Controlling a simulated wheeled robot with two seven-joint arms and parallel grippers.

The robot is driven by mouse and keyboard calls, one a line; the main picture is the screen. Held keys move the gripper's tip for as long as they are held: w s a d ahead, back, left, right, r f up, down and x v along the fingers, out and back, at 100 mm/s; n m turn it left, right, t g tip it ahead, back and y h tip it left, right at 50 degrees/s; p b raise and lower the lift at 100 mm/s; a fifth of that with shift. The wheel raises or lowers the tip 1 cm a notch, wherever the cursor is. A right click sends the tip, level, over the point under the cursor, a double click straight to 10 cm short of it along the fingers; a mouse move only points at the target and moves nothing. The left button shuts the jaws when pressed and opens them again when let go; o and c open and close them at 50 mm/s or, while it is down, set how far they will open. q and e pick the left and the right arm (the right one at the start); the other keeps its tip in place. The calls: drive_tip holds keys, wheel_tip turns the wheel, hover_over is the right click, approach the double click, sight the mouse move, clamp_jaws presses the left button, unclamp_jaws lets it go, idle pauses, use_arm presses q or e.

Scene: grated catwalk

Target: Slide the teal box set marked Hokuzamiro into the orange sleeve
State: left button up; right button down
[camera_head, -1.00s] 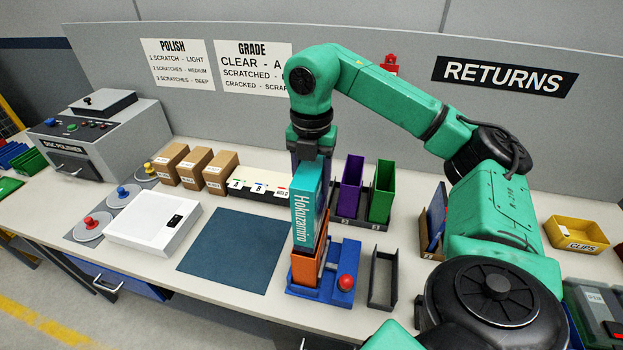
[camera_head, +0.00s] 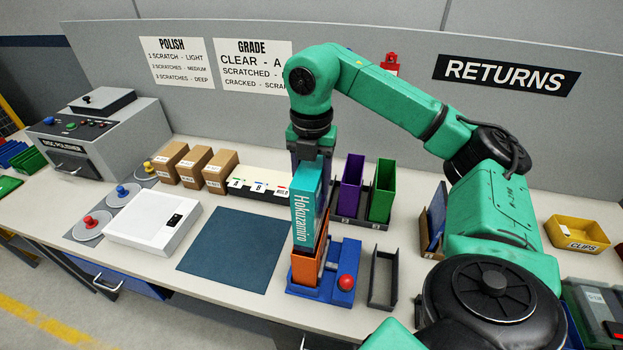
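The teal box set (camera_head: 304,207) marked Hokuzamiro stands upright, its lower end at the mouth of the orange sleeve (camera_head: 306,268). The sleeve stands in a blue holder (camera_head: 322,292) with a red knob on its right. My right gripper (camera_head: 308,157) points down from above at the top end of the teal box. The fingers are largely hidden behind the box and wrist, but it appears shut on the box. How deep the lower end is inside the sleeve is hard to see. My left gripper is not in view.
A purple sleeve (camera_head: 351,184) and a green sleeve (camera_head: 382,191) stand in a dark rack behind. An empty dark holder (camera_head: 383,278) is right of the blue one. A dark blue mat (camera_head: 232,247) lies clear on the left. A yellow clips bin (camera_head: 576,233) is at the right.

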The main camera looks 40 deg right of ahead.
drive_tip(key=shift+f+b, duration=5.25)
drive_tip(key=shift+f, duration=1.35)
drive_tip(key=shift+r, duration=0.1)
drive_tip(key=shift+c, duration=0.7)
unclamp_jaws()
drive_tip(key=shift+o, duration=0.7)
wheel_tip(320, 180, up, 8)
drive_tip(key=p, duration=0.7)
